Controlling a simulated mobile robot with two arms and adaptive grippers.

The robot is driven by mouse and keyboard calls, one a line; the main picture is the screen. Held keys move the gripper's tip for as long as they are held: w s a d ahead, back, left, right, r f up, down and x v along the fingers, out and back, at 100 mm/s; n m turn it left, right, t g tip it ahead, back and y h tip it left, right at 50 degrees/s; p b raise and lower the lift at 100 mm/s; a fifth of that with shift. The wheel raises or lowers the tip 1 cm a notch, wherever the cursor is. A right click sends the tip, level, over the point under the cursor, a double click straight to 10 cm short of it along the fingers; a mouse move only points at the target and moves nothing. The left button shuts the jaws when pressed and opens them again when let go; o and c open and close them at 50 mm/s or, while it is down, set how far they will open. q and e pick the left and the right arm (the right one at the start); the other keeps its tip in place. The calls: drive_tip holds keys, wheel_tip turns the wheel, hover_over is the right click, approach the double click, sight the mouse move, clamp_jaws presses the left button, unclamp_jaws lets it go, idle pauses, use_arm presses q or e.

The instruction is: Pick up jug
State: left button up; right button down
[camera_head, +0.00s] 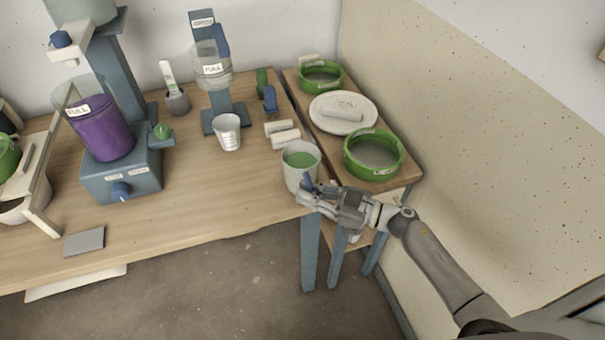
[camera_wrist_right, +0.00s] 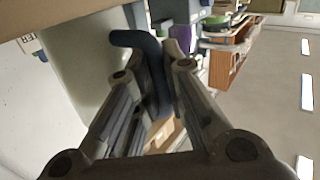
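The jug (camera_head: 298,173) is a pale grey-green cup with green liquid inside and a dark blue handle. It stands upright at the right front corner of the wooden table. My right gripper (camera_head: 308,194) is at its front right side, by the handle. In the right wrist view, the jug's pale wall (camera_wrist_right: 95,60) fills the left side. Its blue handle (camera_wrist_right: 162,75) lies between the two fingers, which are closed in on it near their tips. My left gripper is not in view.
A metal cup (camera_head: 228,134) and white blocks (camera_head: 282,134) stand behind the jug. On the right side table (camera_head: 385,184) are green-rimmed bowls (camera_head: 373,171) and a white plate (camera_head: 350,126). A blue stand with a purple bucket (camera_head: 106,136) is at left. The front middle of the table is clear.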

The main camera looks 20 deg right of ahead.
idle(0.3)
drive_tip(key=shift+w+r, duration=0.1)
drive_tip(key=shift+r, duration=0.15)
drive_tip(key=shift+r, duration=0.95)
drive_tip(key=s+a+r+p, duration=0.2)
drive_tip(key=s+a+r, duration=0.1)
drive_tip(key=s+r, duration=0.7)
drive_tip(key=shift+s+a+r, duration=0.35)
drive_tip(key=shift+s, duration=1.4)
drive_tip(key=shift+r, duration=0.1)
idle(0.3)
